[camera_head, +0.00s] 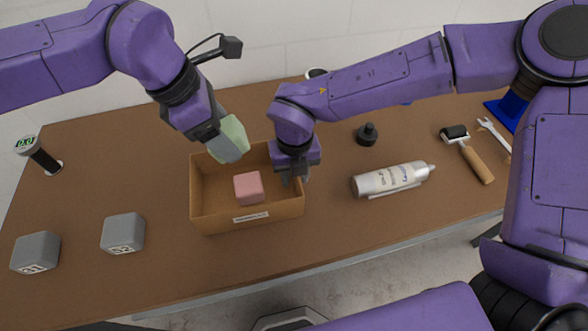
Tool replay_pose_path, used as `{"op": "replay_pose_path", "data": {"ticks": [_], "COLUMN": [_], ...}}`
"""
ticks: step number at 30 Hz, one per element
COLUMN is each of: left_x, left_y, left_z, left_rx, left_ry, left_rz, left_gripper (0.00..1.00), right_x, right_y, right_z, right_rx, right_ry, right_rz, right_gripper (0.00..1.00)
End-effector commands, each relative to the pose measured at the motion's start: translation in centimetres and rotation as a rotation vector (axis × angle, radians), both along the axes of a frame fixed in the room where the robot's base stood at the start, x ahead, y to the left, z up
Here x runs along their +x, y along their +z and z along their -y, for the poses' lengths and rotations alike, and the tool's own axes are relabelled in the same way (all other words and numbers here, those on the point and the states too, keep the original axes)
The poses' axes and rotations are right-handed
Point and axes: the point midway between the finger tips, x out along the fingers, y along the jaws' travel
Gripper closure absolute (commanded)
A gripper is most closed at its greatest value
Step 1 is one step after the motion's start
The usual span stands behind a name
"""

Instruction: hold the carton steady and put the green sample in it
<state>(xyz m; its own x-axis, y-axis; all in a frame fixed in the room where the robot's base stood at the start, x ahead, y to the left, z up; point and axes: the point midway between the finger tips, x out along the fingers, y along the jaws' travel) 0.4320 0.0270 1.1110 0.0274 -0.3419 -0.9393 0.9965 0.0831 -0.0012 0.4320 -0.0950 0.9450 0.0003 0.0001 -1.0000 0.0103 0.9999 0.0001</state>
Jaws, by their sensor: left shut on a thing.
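The carton (215,221) is an open brown cardboard box with a white label on its front wall, standing on the table. A pink cube (248,188) lies inside it. My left gripper (222,145) is shut on the green sample (234,136), a pale green block, and holds it over the carton's back left part. The gripper's fingers hide part of the sample. My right gripper (296,172) points down at the carton's right wall, close to the back right corner. Its fingertips are partly hidden, and I cannot tell whether they are closed on the wall.
Two grey numbered blocks (123,233) (36,253) sit left of the carton. A small display on a stand (40,154) is at the far left.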

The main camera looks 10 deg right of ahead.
Motion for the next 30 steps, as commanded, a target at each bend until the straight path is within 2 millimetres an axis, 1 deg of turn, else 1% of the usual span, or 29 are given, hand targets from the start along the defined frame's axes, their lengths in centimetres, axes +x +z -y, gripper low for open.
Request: {"op": "replay_pose_path", "data": {"ticks": [1, 2, 3, 4, 11, 30], "left_x": [0.0, 0.0, 0.0, 0.0, 0.0, 0.0], "left_y": [0.0, 0.0, 0.0, 0.0, -0.3, -4.8], "left_z": [0.0, 0.0, 0.0, 0.0, 0.0, 0.0], "left_rx": [0.000, 0.000, 0.000, 0.000, 0.001, 0.001], "left_ry": [0.000, 0.000, 0.000, 0.000, 0.000, 0.000], "left_rz": [0.000, 0.000, 0.000, 0.000, -0.001, -0.001], "left_gripper": [0.61, 0.61, 0.61, 0.61, 0.61, 0.61], "right_x": [0.0, 0.0, 0.0, 0.0, 0.0, 0.0], "right_y": [0.0, 0.0, 0.0, 0.0, 0.0, 0.1], "right_z": [0.0, 0.0, 0.0, 0.0, 0.0, 0.0], "right_rx": [0.000, 0.000, 0.000, 0.000, 0.000, 0.000], "right_ry": [0.000, 0.000, 0.000, 0.000, 0.000, 0.000], "right_rz": [0.000, 0.000, 0.000, 0.000, 0.000, 0.000], "right_gripper": [0.72, 0.82, 0.95, 1.00, 1.00, 1.00]}}
